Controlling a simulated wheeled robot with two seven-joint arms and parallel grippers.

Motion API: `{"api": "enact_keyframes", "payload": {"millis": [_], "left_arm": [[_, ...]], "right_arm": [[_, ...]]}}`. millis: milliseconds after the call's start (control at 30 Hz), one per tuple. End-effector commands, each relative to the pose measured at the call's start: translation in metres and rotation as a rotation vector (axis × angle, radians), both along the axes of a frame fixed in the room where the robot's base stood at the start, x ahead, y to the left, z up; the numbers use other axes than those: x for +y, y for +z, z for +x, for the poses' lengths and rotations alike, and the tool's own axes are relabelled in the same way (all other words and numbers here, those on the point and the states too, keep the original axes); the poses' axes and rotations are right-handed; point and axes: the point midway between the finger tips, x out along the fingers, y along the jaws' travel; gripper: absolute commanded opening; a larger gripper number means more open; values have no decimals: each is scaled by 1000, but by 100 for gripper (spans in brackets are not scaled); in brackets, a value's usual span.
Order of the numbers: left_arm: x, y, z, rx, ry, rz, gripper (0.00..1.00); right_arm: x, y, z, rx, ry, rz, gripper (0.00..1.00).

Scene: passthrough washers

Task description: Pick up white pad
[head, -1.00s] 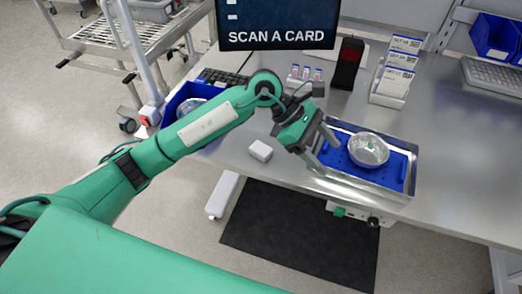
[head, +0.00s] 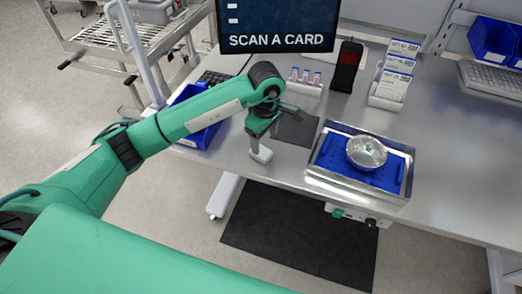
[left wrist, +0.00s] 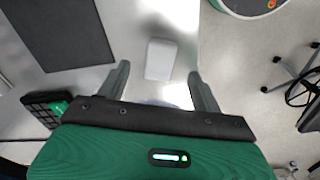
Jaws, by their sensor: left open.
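The white pad (head: 262,156) is a small white block on the metal table near its front edge. In the left wrist view the pad (left wrist: 160,60) appears between my two fingers, slightly beyond their tips. My left gripper (head: 257,143) points down just above the pad, with its fingers apart and nothing clearly held. It also shows open in the left wrist view (left wrist: 160,72). I cannot tell whether the fingers touch the pad. My right gripper is not in view.
A metal tray with a blue liner (head: 333,179) holds a shiny round bowl (head: 366,152), right of the gripper. A blue bin (head: 203,134) stands left. A dark flat mat (head: 297,130), vials (head: 306,80) and a black scanner-like device (head: 346,68) lie behind.

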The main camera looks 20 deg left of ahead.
Motion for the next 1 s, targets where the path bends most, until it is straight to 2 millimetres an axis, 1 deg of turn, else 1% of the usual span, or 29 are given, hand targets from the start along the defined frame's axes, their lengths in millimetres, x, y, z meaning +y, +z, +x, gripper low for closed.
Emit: {"api": "enact_keyframes", "payload": {"millis": [100, 233, 367, 500, 633, 733, 933, 967, 1000], "left_arm": [[0, -10, -1, 1, 1, 0, 66], [-1, -15, -1, 0, 1, -1, 66], [-1, -26, -3, 4, 1, 0, 66], [-3, -43, -5, 4, 0, -1, 66], [-3, -59, -4, 2, 1, 0, 66], [-3, -64, -3, -1, 0, -1, 66], [-3, -65, -3, -2, 0, -2, 66], [-3, -65, -3, -2, 0, -2, 62], [-3, -65, -3, -2, 0, -1, 55]], "right_arm": [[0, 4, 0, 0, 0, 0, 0], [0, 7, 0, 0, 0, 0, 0], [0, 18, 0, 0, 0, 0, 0], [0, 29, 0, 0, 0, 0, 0], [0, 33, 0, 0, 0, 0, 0], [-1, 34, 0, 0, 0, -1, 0], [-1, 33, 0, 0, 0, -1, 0], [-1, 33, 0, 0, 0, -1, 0], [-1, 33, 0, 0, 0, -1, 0]]}}
